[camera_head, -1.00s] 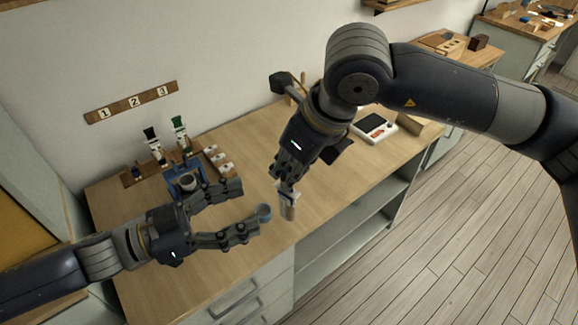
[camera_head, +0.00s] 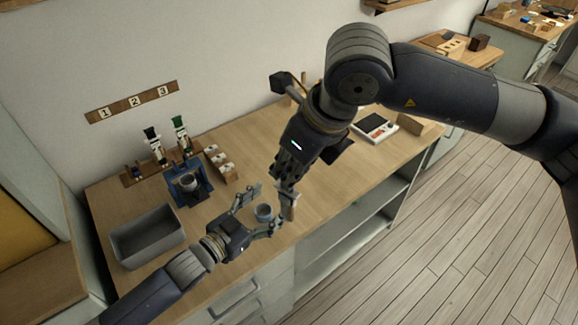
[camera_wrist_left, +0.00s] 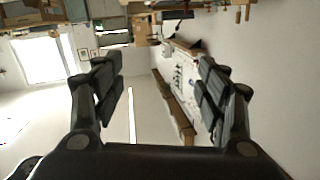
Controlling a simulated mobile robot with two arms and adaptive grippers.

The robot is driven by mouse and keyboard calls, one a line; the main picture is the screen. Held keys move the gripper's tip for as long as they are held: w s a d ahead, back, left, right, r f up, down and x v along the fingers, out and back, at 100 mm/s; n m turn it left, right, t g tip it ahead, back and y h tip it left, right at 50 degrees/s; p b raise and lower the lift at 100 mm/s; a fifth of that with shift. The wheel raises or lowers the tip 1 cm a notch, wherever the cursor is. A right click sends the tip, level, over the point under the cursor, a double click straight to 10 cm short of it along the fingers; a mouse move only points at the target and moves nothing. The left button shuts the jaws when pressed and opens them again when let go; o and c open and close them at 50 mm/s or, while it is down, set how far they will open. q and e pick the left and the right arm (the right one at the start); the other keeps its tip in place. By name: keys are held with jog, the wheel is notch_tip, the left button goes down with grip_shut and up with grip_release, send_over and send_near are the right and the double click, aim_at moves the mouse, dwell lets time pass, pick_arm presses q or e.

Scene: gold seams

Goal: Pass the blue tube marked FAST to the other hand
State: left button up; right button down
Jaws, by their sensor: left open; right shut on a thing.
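My right gripper (camera_head: 287,186) is shut on a slim, pale brownish, tube-like thing (camera_head: 289,208) that points down near the table's front edge. Its blue colour and FAST marking cannot be made out. My left gripper (camera_head: 264,209) is open, its fingers spread toward the held thing, with the tip of one finger close beside it; I cannot tell if they touch. In the left wrist view the open fingers (camera_wrist_left: 160,95) show nothing clearly between them; the held thing is not seen there.
A grey bin (camera_head: 148,238) stands at the left. A white device (camera_head: 374,127) lies at the back right.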

pick_arm(q)
jog(key=d+f+g+y, duration=0.1)
jog(key=d+f, duration=0.4)
jog(key=d, duration=0.4)
jog(key=d+f+g+y, duration=0.1)
jog(key=d+f, duration=0.5)
jog(key=d, duration=0.3)
jog(key=s+a+f+n+g+y, duration=0.1)
jog(key=s+a+f+g+y, duration=0.1)
jog(key=s+a+f, duration=0.55)
jog(key=s+a+f+n+g+y, duration=0.15)
jog(key=s+a+f, duration=0.25)
jog(key=f, duration=0.6)
jog(key=s+a+f+n+g+y, duration=0.2)
jog(key=s+a+f, duration=0.35)
jog(key=f, duration=0.35)
jog(key=s+a+f+g+y, duration=0.1)
jog(key=s+a+f, duration=0.3)
jog(key=s, duration=0.5)
jog(key=s+a+f+n+g+y, duration=0.1)
jog(key=s+a+f+g, duration=0.1)
jog(key=s+a+f, duration=0.2)
jog(key=s+a+f+n+g+y, duration=0.1)
jog(key=s+a+f, duration=0.4)
jog(key=s+a, duration=0.4)
jog(key=s, duration=0.5)
jog(key=shift+s+g, duration=0.25)
jog(key=shift+g, duration=0.1)
